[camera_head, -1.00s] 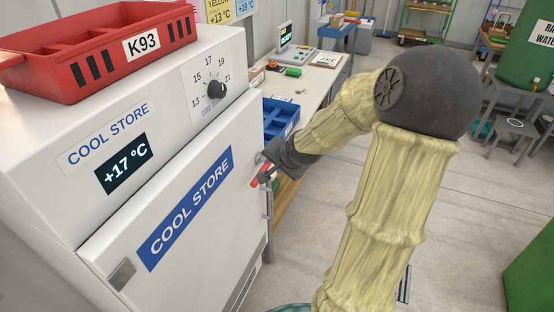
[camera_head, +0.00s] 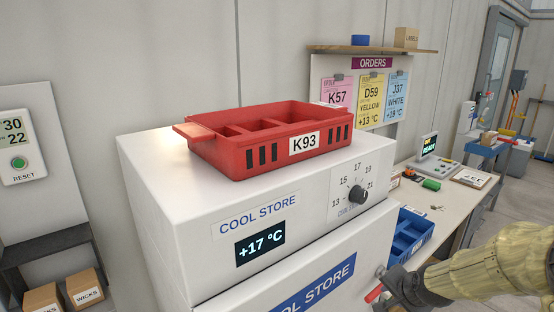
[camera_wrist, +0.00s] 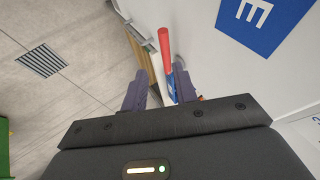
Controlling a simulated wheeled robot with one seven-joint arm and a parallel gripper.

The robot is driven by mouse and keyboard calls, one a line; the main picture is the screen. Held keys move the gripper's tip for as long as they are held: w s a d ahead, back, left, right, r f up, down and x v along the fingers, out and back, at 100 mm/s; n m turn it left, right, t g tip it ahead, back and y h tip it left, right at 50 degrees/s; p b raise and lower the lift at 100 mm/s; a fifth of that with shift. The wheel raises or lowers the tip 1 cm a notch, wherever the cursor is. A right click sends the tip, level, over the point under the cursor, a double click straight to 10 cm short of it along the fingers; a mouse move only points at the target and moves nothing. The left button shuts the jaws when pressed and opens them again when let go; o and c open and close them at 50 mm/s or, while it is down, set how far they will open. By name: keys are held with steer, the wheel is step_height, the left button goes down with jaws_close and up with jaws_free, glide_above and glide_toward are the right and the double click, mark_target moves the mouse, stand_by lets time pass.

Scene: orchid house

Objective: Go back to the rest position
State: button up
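In the head view my gripper (camera_head: 386,284) is at the lower right, by the right edge of the cool store (camera_head: 165,200), with my arm reaching in from the right. In the wrist view the two fingers of my gripper (camera_wrist: 160,88) stand apart, so it is open. A red bar (camera_wrist: 164,50) shows between and beyond the fingers; it also shows in the head view (camera_head: 373,293), close to the fingertips. I cannot tell whether it touches them. The cool store reads +17 °C. The lower part of its door is out of view.
A red crate marked K93 (camera_head: 222,157) sits on the cool store. To the right, a bench (camera_head: 450,197) holds a blue tray (camera_head: 424,243) and a small display. A dark shelf (camera_head: 45,226) and boxes are at the left. Open floor (camera_wrist: 50,110) shows in the wrist view.

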steer(key=s+a+f+n+g, duration=0.2)
steer(key=s+a+n+g, duration=0.2)
steer(key=s+a+n, duration=0.7)
steer(key=s+a, duration=0.1)
steer(key=a, duration=0.3)
steer(key=shift+s+g, duration=0.4)
steer(key=shift+a, duration=0.1)
